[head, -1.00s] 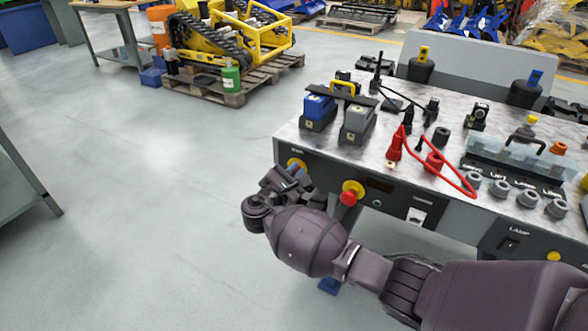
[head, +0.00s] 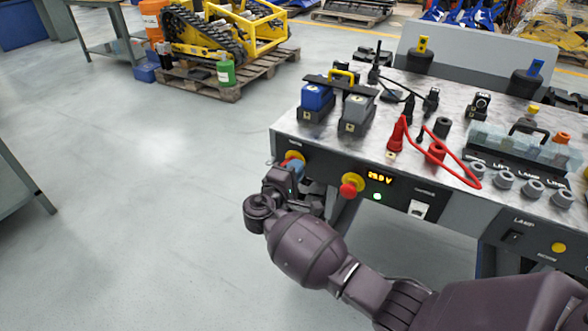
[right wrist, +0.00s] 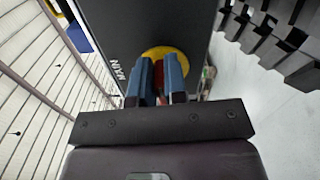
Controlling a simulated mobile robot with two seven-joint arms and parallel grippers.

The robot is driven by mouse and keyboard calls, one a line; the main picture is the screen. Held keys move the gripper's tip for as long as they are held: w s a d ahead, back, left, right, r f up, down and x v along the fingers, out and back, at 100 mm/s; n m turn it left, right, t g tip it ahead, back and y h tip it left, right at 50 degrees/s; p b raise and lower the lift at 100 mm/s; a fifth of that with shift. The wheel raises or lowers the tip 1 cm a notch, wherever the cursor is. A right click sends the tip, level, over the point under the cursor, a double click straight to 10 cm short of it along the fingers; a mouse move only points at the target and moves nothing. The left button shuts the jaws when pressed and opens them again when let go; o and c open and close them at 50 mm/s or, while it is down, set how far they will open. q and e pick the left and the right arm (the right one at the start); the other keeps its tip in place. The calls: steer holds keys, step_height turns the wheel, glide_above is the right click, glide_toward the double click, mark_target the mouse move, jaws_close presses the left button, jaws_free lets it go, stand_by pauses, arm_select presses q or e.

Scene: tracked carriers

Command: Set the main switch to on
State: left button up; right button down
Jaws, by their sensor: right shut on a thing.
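The main switch (head: 296,155) is at the left end of the bench's dark front panel, a red handle on a yellow round plate. In the right wrist view its yellow plate (right wrist: 167,53) shows beside the label MAIN, with the red handle between my fingers. My right gripper (head: 291,166) is shut on that handle; its blue fingertips (right wrist: 157,82) hide most of it. On the panel a display (head: 380,179) is lit with yellow digits, and a small lamp (head: 377,196) glows pale green. My left gripper is not in view.
A red push button (head: 348,190) on a yellow base sits just right of my gripper. A blue battery (head: 317,98) and a grey battery (head: 356,110) stand on the bench above. The floor at left is clear.

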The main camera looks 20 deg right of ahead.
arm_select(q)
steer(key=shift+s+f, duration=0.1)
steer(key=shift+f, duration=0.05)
arm_select(e)
steer(key=shift+f+m, duration=0.15)
steer(key=shift+m, duration=0.45)
steer(key=c, duration=1.2)
jaws_free()
steer(key=shift+o, duration=0.2)
steer(key=shift+s+a, duration=0.15)
steer(key=shift+a, duration=0.1)
arm_select(q)
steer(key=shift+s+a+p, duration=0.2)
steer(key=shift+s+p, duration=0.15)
steer(key=shift+p, duration=0.3)
arm_select(e)
steer(key=v, duration=1)
steer(key=shift+s, duration=0.1)
